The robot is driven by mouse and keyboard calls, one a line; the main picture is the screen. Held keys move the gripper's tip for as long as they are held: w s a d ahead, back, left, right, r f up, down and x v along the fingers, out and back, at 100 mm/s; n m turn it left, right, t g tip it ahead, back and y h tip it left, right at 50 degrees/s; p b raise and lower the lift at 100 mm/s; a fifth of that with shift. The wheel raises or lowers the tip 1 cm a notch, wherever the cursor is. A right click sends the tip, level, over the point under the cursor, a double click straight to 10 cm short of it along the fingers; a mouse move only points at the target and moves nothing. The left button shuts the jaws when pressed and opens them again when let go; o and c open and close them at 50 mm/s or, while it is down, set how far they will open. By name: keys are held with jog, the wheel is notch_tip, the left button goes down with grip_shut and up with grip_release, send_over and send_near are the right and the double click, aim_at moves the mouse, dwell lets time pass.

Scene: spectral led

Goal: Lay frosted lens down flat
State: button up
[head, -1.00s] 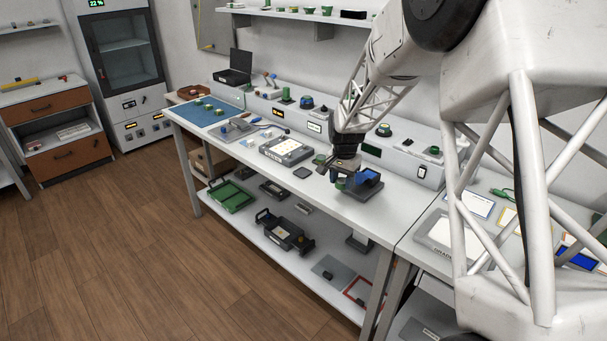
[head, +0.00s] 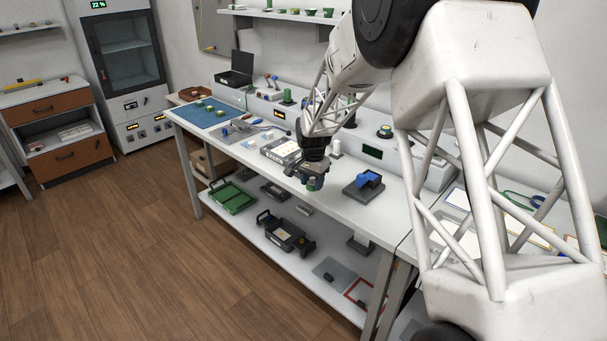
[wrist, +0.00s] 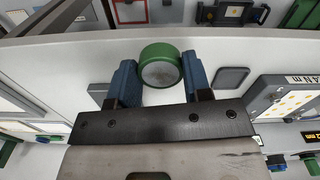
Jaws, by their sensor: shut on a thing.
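The frosted lens (wrist: 161,75) is a pale cloudy disc in a short green ring. My gripper (wrist: 160,68) is shut on its sides with two blue fingers in the wrist view. The lens face is turned toward the wrist camera, with the green rim showing above it. In the head view my gripper (head: 312,178) is over the front part of the white bench, and the green ring (head: 311,184) shows below it. I cannot tell whether the ring touches the bench top.
A dark fixture with a blue block (head: 369,180) stands to the right on the bench. A flat dark square pad (wrist: 231,79) lies beside the lens in the wrist view. The bench's front edge is close.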

jog(key=w, duration=0.5)
jog(key=w+a+f, duration=0.1)
jog(key=w, duration=0.4)
jog(key=w+a, duration=0.1)
jog(key=w, duration=0.4)
jog(key=shift+w+a+f, duration=0.2)
jog(key=shift+w+f, duration=0.05)
jog(key=shift+w, duration=0.15)
jog(key=shift+f, duration=1.75)
jog(key=shift+f, duration=0.1)
jog(key=o, duration=0.9)
notch_tip(320, 180, up, 12)
jog(key=shift+r, duration=0.15)
